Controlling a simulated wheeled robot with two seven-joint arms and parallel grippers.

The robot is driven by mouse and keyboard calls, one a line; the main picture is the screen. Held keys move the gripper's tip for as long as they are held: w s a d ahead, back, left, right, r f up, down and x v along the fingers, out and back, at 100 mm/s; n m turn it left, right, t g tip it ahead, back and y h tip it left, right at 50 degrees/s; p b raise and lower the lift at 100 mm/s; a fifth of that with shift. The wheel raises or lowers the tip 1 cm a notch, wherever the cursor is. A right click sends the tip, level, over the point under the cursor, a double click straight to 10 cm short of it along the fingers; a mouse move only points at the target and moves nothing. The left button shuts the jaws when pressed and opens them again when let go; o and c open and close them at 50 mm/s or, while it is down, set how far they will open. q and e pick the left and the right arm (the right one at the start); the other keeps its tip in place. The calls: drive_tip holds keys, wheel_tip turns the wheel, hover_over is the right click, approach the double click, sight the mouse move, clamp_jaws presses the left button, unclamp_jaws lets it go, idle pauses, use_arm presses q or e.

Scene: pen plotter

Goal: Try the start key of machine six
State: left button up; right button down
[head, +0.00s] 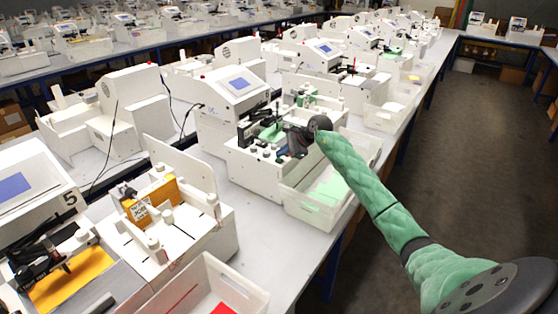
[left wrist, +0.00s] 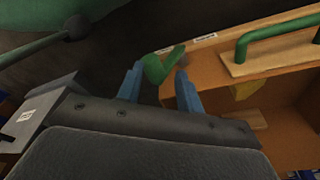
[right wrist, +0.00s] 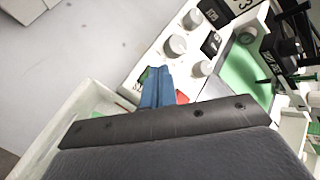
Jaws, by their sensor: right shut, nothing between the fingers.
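The machine just beyond the one marked 5 is white with a tilted screen (head: 238,83) and a green sheet on its bed. My right gripper (head: 284,148) is at its front control panel, shut and empty. In the right wrist view its blue fingertips (right wrist: 157,72) are over the panel edge. A small green key (right wrist: 143,77) shows partly at their left, and a red key (right wrist: 182,97) at their right. The fingers hide part of the green key; I cannot tell whether they touch it. My left gripper (left wrist: 158,75) is open and empty, away from the machines.
Grey knobs (right wrist: 175,45) and a black switch (right wrist: 211,43) sit close by on the panel. A clear bin (head: 318,205) with green sheets stands in front. Machine 5 (head: 40,190) is at the near left.

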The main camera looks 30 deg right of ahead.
sight(282, 159)
drive_tip(key=shift+f+b, duration=0.45)
drive_tip(key=shift+b, duration=0.1)
idle(0.6)
drive_tip(key=shift+r, duration=0.8)
drive_tip(key=shift+r, duration=0.1)
drive_tip(key=shift+r, duration=2.5)
